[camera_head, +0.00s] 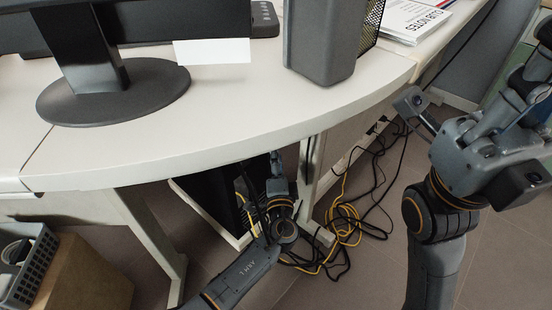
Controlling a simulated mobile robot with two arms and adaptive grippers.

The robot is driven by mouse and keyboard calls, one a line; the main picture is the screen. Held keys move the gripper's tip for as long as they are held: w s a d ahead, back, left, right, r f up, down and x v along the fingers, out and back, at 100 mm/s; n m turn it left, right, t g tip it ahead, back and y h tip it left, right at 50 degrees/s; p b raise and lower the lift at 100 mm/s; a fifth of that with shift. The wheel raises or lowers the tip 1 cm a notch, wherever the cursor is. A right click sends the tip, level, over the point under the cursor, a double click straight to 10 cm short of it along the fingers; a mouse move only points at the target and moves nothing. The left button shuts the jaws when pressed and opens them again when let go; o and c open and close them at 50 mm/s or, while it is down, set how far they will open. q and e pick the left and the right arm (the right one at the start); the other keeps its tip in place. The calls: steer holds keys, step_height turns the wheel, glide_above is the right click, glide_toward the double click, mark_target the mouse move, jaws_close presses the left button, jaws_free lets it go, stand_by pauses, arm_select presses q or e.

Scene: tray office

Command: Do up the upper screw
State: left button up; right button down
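No screw can be made out in the head view. A dark computer case (205,198) stands under the desk, partly hidden by the desk's edge and my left arm. My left gripper (256,192) is at the end of the arm reaching in from below, in front of the case's right side. It is dark against the dark case, and its fingers are too small to tell open from shut or whether they touch anything. My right arm is raised at the right. Its far end (535,85) is near the picture's edge, and its fingers cannot be made out clearly.
The white desk (235,115) overhangs the case and carries a monitor (100,80), a grey box-shaped unit (325,40) and papers (412,18). Yellow and black cables (345,225) lie tangled on the floor. A grey basket (30,268) and a cardboard box (90,280) stand lower left.

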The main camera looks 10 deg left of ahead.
arm_select(q)
steer(key=shift+w+a+r, duration=0.1)
steer(key=shift+w, duration=0.35)
steer(key=shift+c, duration=0.4)
jaws_close()
